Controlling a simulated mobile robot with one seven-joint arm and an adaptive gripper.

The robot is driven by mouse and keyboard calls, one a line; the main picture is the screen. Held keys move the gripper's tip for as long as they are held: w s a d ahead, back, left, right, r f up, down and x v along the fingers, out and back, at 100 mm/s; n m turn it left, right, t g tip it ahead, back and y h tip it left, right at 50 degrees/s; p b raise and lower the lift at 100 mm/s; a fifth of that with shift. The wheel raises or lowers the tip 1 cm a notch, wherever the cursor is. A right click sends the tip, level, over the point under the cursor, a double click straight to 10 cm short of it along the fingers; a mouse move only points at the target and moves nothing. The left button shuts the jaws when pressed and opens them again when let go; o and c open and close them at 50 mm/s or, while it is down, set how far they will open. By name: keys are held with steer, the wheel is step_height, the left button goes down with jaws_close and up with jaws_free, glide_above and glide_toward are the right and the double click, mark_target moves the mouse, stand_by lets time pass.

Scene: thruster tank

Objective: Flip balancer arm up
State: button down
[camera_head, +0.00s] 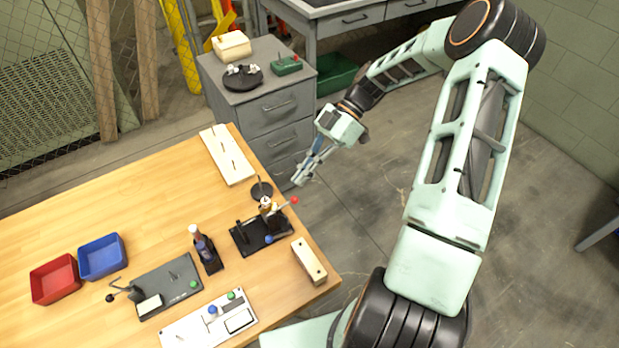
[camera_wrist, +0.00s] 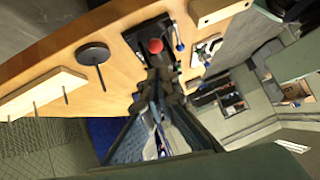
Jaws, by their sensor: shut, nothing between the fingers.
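A black fixture (camera_head: 248,238) sits near the table's right edge, with a lever ending in a red ball (camera_head: 294,200) and a blue knob (camera_head: 269,239). A grey plate (camera_head: 165,285) further left has a small lever arm with a black ball (camera_head: 110,298). I cannot tell for certain which one is the balancer. My gripper (camera_head: 299,181) is shut and empty, in the air just past the table edge, above and behind the red ball. In the wrist view the red ball (camera_wrist: 155,45) shows beyond my fingertips (camera_wrist: 160,78), which hide part of the fixture.
A pegged board (camera_head: 228,154), a black disc with a rod (camera_head: 262,190) and a wooden block (camera_head: 309,261) lie near the fixture. A bottle (camera_head: 203,243), red bin (camera_head: 55,279) and blue bin (camera_head: 101,257) stand left. A grey drawer cabinet (camera_head: 272,119) stands behind the table.

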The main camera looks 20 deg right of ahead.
steer(key=b+v, duration=0.1)
steer(key=v, duration=0.9)
steer(key=shift+w+d, duration=0.15)
steer(key=shift+d, duration=0.1)
steer(key=shift+f, duration=0.1)
